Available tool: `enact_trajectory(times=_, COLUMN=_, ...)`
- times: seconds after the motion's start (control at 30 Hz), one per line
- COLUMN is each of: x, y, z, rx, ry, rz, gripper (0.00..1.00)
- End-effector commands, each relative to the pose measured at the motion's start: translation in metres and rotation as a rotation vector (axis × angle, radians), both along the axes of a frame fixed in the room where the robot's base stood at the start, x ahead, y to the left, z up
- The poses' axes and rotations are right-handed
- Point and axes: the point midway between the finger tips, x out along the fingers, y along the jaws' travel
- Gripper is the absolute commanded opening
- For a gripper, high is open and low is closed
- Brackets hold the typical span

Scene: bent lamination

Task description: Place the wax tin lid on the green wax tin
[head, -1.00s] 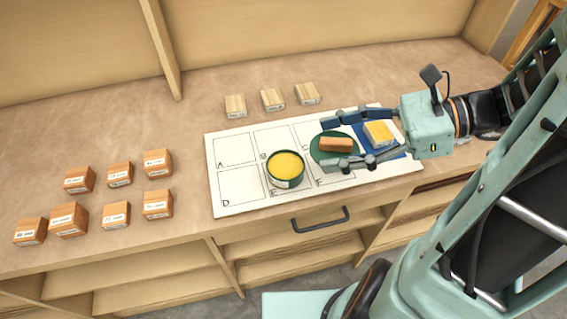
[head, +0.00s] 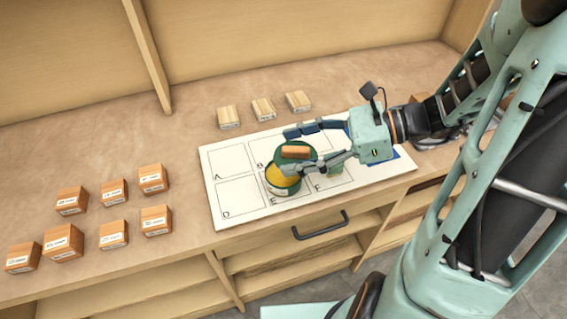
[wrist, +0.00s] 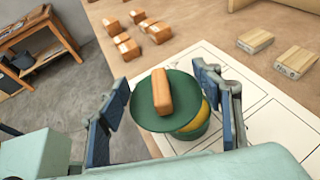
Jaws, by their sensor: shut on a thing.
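The wax tin lid (head: 308,158) is a green disc with an orange-brown wooden handle (head: 296,152). In the wrist view the lid (wrist: 178,122) lies between my two fingers, which close on its rim from both sides. My gripper (head: 289,152) holds it above the green wax tin (head: 277,190). The tin stands open on the white board, with yellow wax (head: 281,178) inside. The lid is offset and covers only part of the tin; yellow wax and the tin's side (wrist: 196,130) show past its lower right edge in the wrist view. Whether lid and rim touch is unclear.
The white lettered board (head: 232,165) has bare cells at its left. Several orange-brown labelled blocks (head: 113,234) stand left of it; pale wooden blocks (head: 264,110) stand behind it. A blue patch (head: 403,152) shows partly behind my gripper. A drawer handle (head: 320,225) is below the front edge.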

Motion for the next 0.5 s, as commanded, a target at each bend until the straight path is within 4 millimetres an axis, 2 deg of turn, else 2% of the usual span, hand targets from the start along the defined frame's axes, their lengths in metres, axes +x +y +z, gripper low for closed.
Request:
enact_trajectory(times=0.03, x=0.005, y=0.006, z=-0.011, rx=0.003, ry=0.004, rz=0.002, gripper=0.39)
enact_trajectory(times=0.1, x=0.01, y=0.011, z=-0.019, rx=0.002, ry=0.002, rz=0.002, gripper=0.39)
enact_trajectory(times=0.37, x=0.02, y=0.019, z=-0.034, rx=0.0, ry=0.0, rz=0.0, gripper=0.39)
enact_trajectory(times=0.5, x=0.023, y=0.023, z=-0.052, rx=0.002, ry=0.003, rz=-0.001, gripper=0.39)
